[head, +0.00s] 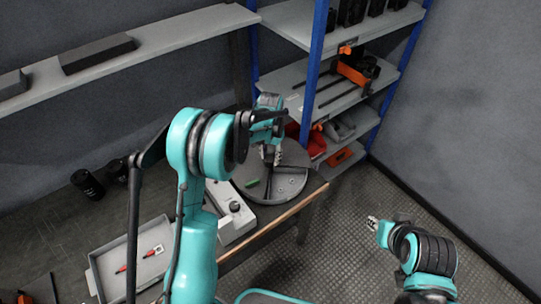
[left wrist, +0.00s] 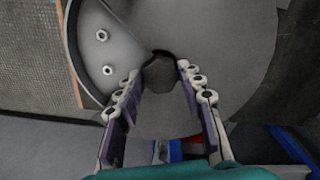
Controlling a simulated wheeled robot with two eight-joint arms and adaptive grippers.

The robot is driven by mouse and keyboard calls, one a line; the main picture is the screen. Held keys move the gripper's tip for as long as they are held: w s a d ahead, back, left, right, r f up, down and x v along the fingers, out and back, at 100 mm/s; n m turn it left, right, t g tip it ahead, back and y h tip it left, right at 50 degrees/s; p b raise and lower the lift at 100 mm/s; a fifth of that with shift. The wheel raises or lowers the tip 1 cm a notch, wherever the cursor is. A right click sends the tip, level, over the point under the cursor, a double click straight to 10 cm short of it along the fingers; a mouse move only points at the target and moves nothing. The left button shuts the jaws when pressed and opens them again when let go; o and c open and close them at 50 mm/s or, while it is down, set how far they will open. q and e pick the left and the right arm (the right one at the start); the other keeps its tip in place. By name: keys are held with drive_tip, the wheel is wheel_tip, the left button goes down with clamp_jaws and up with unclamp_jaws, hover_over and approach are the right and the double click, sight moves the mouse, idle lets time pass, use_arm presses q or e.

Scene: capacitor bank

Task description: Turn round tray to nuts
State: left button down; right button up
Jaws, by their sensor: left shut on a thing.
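The round tray (head: 263,196) is a grey disc at the back end of the workbench. It also fills most of the left wrist view (left wrist: 235,55). One compartment holds pale nuts (left wrist: 102,35); a small green piece (head: 252,183) shows in the tray in the head view. My left gripper (head: 271,158) reaches down over the tray's middle. In the left wrist view its fingers (left wrist: 160,76) are closed on the dark central knob (left wrist: 160,70). My right gripper (head: 372,222) hangs over the floor, away from the bench; its jaws are too small to judge.
A grey device with a round knob (head: 234,206) stands beside the tray. A shallow tray with red items (head: 103,258) lies nearer, and black cylinders (head: 88,184) stand at the left. Blue-posted shelves (head: 315,70) rise close behind the tray. The floor at right is clear.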

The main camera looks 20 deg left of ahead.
use_arm(q)
drive_tip(key=shift+m, duration=0.4)
idle(0.4)
drive_tip(key=c, duration=1)
unclamp_jaws()
drive_tip(key=shift+o, duration=0.2)
wheel_tip(320, 180, up, 12)
